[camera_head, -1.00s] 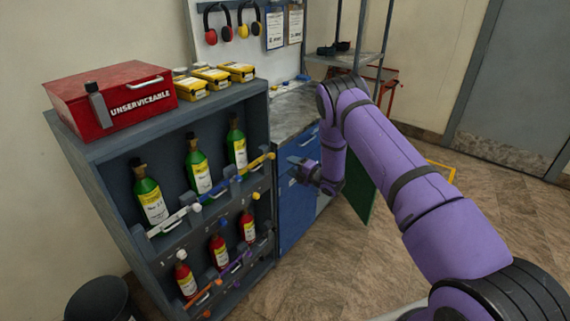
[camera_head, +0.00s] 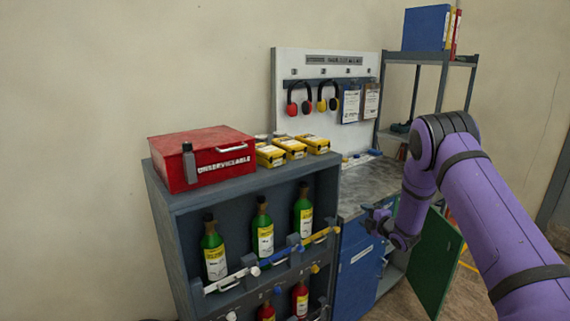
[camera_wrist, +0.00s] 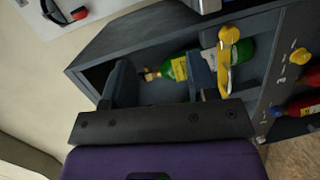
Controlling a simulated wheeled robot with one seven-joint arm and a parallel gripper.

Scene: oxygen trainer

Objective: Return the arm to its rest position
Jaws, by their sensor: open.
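My purple arm comes in from the right in the head view, with its elbow high. My gripper (camera_head: 376,216) is beside the right side of the grey rack, in front of the workbench. In the wrist view the two dark fingers of my gripper (camera_wrist: 165,85) stand apart with nothing held between them. The gripper appears apart from the bottle and the rack.
The grey rack (camera_head: 240,185) holds green bottles above red ones. A red box (camera_head: 200,158) marked UNSERVICEABLE and yellow cases (camera_head: 290,147) stand on top. A blue cabinet (camera_head: 358,275) has an open green door (camera_head: 437,262). A shelf unit (camera_head: 428,58) stands behind my arm.

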